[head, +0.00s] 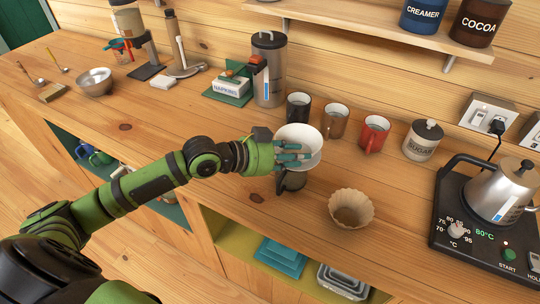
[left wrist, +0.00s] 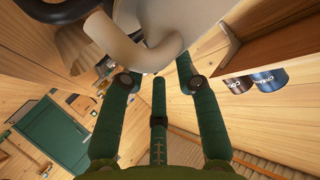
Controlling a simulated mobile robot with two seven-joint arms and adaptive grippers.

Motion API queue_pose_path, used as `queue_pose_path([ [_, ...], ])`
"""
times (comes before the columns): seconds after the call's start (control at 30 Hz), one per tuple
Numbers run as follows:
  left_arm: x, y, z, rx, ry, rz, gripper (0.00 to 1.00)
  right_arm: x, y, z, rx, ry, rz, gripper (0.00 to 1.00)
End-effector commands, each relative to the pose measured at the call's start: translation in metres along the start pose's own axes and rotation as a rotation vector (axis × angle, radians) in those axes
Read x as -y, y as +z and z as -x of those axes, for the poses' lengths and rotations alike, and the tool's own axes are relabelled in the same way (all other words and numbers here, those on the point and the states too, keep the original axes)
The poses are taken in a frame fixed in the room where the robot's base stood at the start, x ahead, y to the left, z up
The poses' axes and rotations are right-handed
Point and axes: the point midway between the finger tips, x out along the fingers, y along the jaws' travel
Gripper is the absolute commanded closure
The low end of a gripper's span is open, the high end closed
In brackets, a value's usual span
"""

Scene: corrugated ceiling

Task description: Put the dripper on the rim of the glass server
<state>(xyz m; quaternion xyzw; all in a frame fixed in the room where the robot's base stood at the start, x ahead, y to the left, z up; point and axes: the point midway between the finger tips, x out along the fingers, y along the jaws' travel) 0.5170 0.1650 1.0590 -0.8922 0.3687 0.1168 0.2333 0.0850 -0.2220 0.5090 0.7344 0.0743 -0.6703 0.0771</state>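The white dripper (head: 298,133) is at the middle of the counter in the head view, its open top towards the camera. My left gripper (head: 291,157) is shut on its near side, with teal fingers against the white wall. A dark vessel (head: 291,182), seemingly the glass server, shows just below the dripper and is mostly hidden. I cannot tell whether the dripper touches its rim. My right gripper is not in view.
A paper filter (head: 350,208) stands close on the right. Black, brown and red mugs (head: 374,134) and a sugar jar (head: 423,140) stand behind. The kettle (head: 498,190) on its base is at far right.

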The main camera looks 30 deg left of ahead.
Motion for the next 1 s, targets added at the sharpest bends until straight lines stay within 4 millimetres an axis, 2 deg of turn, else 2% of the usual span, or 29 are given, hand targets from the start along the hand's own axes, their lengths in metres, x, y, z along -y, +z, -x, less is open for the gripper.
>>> queue_pose_path([
  [0.2, -0.002, 0.004, 0.039, 0.006, 0.004, -0.006, 0.68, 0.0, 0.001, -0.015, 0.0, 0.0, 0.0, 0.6],
  [0.4, -0.004, 0.003, 0.067, 0.006, 0.008, -0.006, 0.68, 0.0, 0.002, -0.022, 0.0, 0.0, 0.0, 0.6],
  [0.43, -0.001, 0.002, 0.07, 0.008, 0.002, 0.0, 0.68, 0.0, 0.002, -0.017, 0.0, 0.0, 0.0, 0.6],
  [0.7, 0.002, 0.004, 0.088, 0.012, -0.01, 0.004, 0.68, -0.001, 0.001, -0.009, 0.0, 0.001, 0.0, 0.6],
  [1.0, 0.0, 0.0, 0.095, 0.001, 0.0, 0.0, 0.68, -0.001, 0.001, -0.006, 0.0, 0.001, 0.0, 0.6],
])
